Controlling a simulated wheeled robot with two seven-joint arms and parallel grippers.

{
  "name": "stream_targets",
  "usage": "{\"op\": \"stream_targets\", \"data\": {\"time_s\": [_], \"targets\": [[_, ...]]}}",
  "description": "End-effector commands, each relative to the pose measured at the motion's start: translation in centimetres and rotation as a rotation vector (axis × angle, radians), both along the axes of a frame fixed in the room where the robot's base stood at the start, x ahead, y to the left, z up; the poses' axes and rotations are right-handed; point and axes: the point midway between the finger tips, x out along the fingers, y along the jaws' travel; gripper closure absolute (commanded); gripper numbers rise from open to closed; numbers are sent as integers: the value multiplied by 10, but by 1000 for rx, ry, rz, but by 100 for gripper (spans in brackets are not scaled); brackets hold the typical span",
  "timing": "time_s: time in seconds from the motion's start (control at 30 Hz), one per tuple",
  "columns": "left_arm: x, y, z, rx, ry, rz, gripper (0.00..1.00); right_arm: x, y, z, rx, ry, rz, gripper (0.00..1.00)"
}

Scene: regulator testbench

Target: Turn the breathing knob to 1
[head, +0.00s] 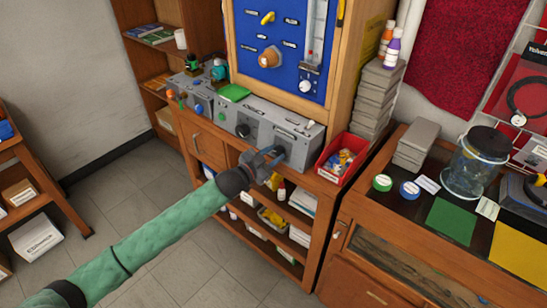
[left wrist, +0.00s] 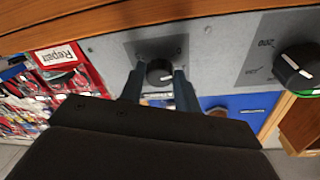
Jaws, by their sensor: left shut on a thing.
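The grey regulator testbench (head: 288,133) sits on the wooden cabinet top. My left gripper (head: 272,154) reaches its front panel at the right half. In the left wrist view, a small black knob (left wrist: 159,71) with a white mark sits between the two fingers of my left gripper (left wrist: 159,84), which are shut on it. The knob's label and the number it points at are too small or hidden to read. In the head view this knob is hidden by the gripper. My right gripper is not in view.
A larger black knob (left wrist: 298,69) with a green edge is on the same panel; it also shows in the head view (head: 242,130). A red bin (head: 343,158) stands just right of the testbench. A blue panel (head: 284,45) rises behind.

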Motion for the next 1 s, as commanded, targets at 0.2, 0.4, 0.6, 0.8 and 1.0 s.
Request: {"op": "stream_targets", "data": {"time_s": [0.2,0.4,0.6,0.8,1.0], "targets": [[2,2,1,130,-128,-36,91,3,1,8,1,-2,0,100],[2,2,1,222,-219,-63,91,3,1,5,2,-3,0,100],[2,2,1,279,-278,-80,91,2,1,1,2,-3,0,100],[2,2,2,307,-308,-88,91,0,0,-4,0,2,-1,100],[2,2,2,313,-312,-89,91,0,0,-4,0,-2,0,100]]}}
